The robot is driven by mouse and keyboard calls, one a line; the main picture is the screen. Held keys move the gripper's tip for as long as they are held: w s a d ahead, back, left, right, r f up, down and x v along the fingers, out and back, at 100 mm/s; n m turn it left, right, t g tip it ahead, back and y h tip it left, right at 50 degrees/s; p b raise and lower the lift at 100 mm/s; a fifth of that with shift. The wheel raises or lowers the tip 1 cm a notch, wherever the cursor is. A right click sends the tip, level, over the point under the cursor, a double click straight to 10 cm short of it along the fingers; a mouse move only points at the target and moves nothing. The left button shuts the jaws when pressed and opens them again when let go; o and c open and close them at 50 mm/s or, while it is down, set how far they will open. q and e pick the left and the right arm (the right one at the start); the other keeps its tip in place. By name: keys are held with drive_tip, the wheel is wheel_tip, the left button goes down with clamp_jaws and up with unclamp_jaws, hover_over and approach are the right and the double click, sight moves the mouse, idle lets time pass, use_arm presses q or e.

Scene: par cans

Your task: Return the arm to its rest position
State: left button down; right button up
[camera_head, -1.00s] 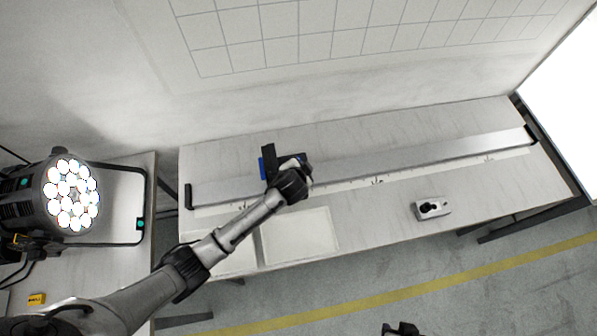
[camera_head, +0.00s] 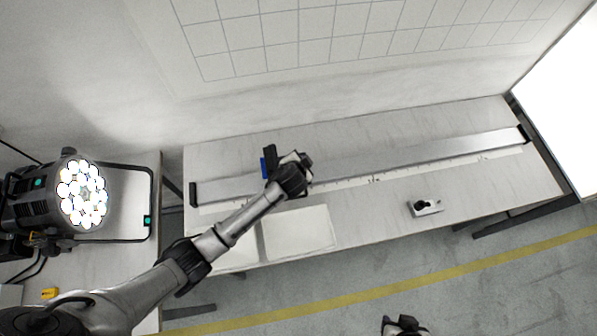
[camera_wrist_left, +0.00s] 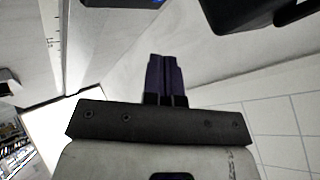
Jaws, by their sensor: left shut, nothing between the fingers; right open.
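My left arm comes in from the left in the head view and its wrist reaches over the long bench. Its gripper's fingertips are hidden there behind the wrist. In the left wrist view the left gripper's dark fingers (camera_wrist_left: 166,78) are pressed together with nothing between them. They point toward the pale wall and appear clear of it. My right gripper (camera_head: 403,325) shows only in part at the bottom edge of the head view, over the floor. It is open, and I see nothing held in it.
The bench (camera_head: 480,200) carries a long metal bar (camera_head: 420,158) with black ends, a pale flat panel (camera_head: 298,231) and a small device (camera_head: 426,207). A lit par can (camera_head: 82,193) stands on the left table. A yellow line (camera_head: 400,282) crosses the open floor.

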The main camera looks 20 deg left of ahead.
idle(0.4)
use_arm(q)
drive_tip(key=shift+s+a+f+g+y, duration=0.3)
drive_tip(key=shift+s, duration=0.05)
drive_tip(key=shift+s+r+n+g, duration=0.1)
drive_tip(key=shift+s+n+g, duration=0.2)
drive_tip(key=shift+s, duration=0.05)
wheel_tip(320, 180, up, 13)
drive_tip(key=s+n+h, duration=0.1)
drive_tip(key=s+n, duration=0.1)
drive_tip(key=s, duration=0.1)
drive_tip(key=s+r+h, duration=0.1)
drive_tip(key=s+r, duration=0.2)
drive_tip(key=s, duration=0.3)
drive_tip(key=s+a+f+n+g, duration=0.1)
drive_tip(key=s+a+f+g, duration=0.2)
drive_tip(key=s, duration=0.9)
drive_tip(key=s+a+f+n+g, duration=0.15)
drive_tip(key=s+f, duration=0.45)
drive_tip(key=s, duration=0.6)
wheel_tip(320, 180, up, 14)
drive_tip(key=p, duration=1.3)
drive_tip(key=shift+s+a, duration=0.15)
drive_tip(key=shift+a, duration=0.15)
